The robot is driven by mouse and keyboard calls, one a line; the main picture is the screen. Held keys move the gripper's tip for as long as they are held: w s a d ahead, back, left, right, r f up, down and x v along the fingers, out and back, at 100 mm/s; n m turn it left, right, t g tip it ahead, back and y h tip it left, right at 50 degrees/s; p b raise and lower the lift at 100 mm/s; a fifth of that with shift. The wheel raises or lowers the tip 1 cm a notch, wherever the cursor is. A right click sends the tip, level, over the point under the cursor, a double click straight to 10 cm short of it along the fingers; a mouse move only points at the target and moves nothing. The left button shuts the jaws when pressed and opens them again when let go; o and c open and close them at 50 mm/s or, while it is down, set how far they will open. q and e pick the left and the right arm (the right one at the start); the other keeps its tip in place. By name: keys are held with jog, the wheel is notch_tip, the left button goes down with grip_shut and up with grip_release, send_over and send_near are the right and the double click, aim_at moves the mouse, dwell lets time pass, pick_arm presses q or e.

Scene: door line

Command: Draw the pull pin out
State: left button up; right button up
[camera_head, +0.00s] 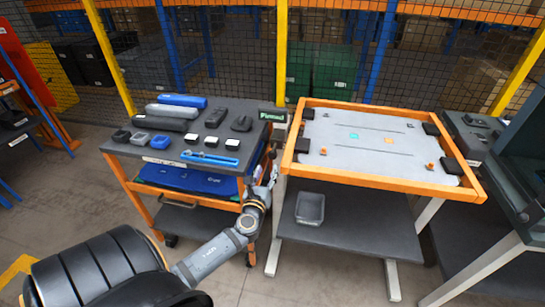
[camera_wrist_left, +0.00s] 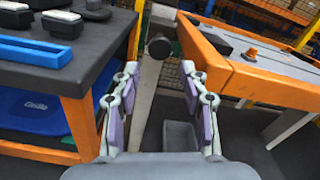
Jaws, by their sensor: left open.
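An orange-framed fixture table (camera_head: 476,192) with a grey panel (camera_head: 340,165) stands right of centre in the head view. Small orange pegs sit on the panel, one at its left (camera_head: 323,151) and one at its right (camera_head: 430,166). An orange peg also shows in the left wrist view (camera_wrist_left: 251,53). I cannot tell which one is the pull pin. My left gripper (camera_head: 270,174) is in the gap between the fixture table and the tool cart, apart from the pegs. In the left wrist view its fingers (camera_wrist_left: 159,72) are spread, with nothing held between them. My right gripper is not in view.
The tool cart (camera_head: 130,190) at left carries dark blocks, grey and blue cases and a blue tool (camera_head: 210,159). A grey bin (camera_head: 310,207) sits on the fixture table's lower shelf. Another bench stands at far right. Mesh fencing closes the back. Floor in front is clear.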

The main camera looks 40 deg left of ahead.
aim_at(272, 156)
pick_arm(q)
jog(key=x, duration=1)
jog(key=shift+w, duration=0.1)
jog(key=shift+c, duration=0.4)
